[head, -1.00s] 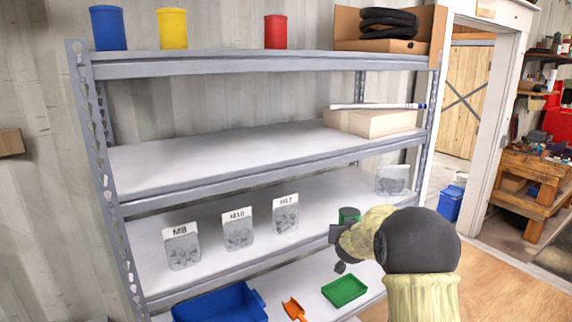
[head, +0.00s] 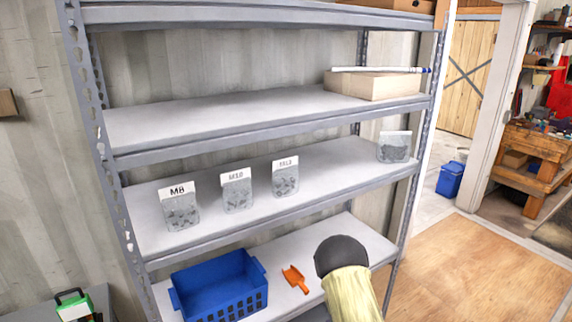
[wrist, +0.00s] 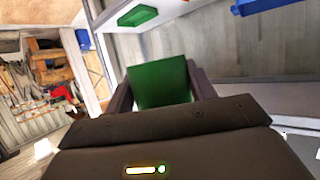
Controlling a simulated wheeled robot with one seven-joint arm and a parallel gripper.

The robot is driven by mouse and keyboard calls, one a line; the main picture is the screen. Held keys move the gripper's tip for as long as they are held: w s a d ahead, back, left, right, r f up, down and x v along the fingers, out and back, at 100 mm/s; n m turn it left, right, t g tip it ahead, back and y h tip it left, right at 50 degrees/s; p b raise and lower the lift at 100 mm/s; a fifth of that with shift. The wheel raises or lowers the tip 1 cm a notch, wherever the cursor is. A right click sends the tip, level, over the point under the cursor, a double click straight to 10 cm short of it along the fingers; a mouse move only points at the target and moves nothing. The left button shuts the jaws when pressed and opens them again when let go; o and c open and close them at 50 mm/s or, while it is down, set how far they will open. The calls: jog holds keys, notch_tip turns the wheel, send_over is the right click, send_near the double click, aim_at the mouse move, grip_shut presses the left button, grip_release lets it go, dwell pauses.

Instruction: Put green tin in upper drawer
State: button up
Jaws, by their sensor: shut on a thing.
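My gripper (wrist: 160,72) is shut on the green tin (wrist: 159,88), which sits between its two dark fingers in the wrist view. In the head view my own arm hides both the gripper and the tin. No drawer can be made out in either view.
A metal shelf rack (head: 230,104) holds labelled bags of parts (head: 237,190). Its lower shelf has a blue basket (head: 222,292) and an orange scoop (head: 294,279). A green tray (wrist: 137,15) shows in the wrist view. A green case (head: 73,307) stands at lower left. Wooden floor (head: 470,275) is open at right.

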jog(key=shift+s+a+f, duration=0.25)
jog(key=shift+s+a, duration=0.15)
jog(key=shift+s, duration=0.3)
jog(key=s+f, duration=0.5)
jog(key=f, duration=0.6)
jog(key=shift+s, duration=0.4)
jog(key=shift+d, duration=0.1)
